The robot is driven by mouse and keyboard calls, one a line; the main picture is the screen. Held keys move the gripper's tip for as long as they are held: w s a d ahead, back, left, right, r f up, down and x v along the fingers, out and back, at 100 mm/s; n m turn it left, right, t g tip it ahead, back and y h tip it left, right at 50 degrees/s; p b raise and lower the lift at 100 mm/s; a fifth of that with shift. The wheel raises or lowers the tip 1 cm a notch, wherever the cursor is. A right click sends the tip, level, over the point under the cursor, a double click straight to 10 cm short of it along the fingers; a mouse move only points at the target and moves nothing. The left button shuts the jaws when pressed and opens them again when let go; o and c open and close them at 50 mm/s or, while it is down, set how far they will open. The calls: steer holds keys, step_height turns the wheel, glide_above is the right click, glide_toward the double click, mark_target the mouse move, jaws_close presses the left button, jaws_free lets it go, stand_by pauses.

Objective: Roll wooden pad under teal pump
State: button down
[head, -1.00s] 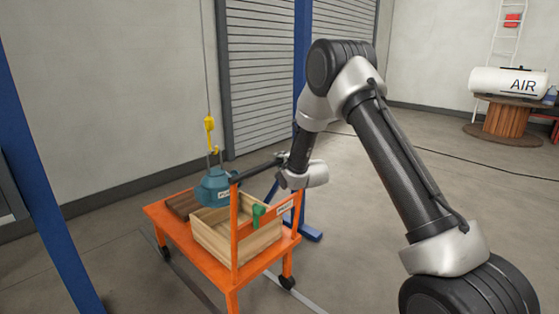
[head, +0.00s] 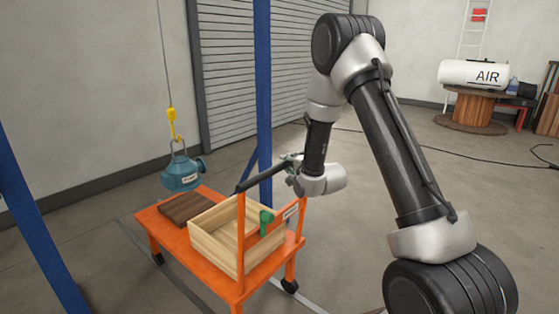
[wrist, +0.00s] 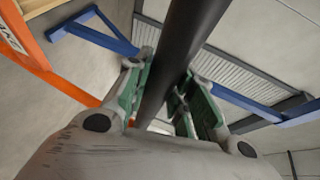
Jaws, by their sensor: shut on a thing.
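The teal pump (head: 184,174) hangs upright from a yellow hook (head: 173,126) on a cable. The dark wooden pad (head: 188,209) lies flat on the far left part of an orange cart (head: 176,241). In the head view the pump shows above and a little left of the pad, over the cart's far edge; the gap in depth is hard to judge. My gripper (head: 291,161) is shut on the cart's black push handle (head: 262,174). The wrist view shows the dark bar (wrist: 190,40) between the green-lined fingers.
A pale wooden box (head: 218,240) stands on the cart beside the pad. A green item (head: 266,222) sits at the orange end frame. Blue posts (head: 263,80) stand behind and at left. Open floor lies right; a black hose (head: 420,156) crosses it.

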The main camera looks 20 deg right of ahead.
steer(key=shift+s+d, duration=0.5)
steer(key=shift+s, duration=0.2)
steer(key=c, duration=1.2)
jaws_free()
steer(key=v, duration=0.7)
steer(key=shift+s, duration=0.25)
